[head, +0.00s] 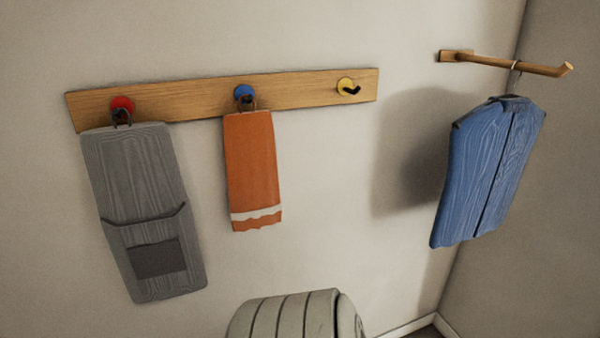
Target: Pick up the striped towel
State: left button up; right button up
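An orange towel (253,165) with a white stripe near its lower edge hangs by a loop from the blue hook (244,93) on a wooden wall rack (185,101). It hangs against the pale wall in the middle of the head view. Neither of my grippers shows in the head view.
A grey pocketed cloth item (135,195) hangs from the red hook (122,104), left of the towel. The yellow hook (348,87) is empty. A blue garment (490,170) hangs from a wooden peg (515,65) at right. A ribbed grey object (290,317) stands below.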

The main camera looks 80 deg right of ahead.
aim_at(249, 141)
jog(key=z, duration=2.4)
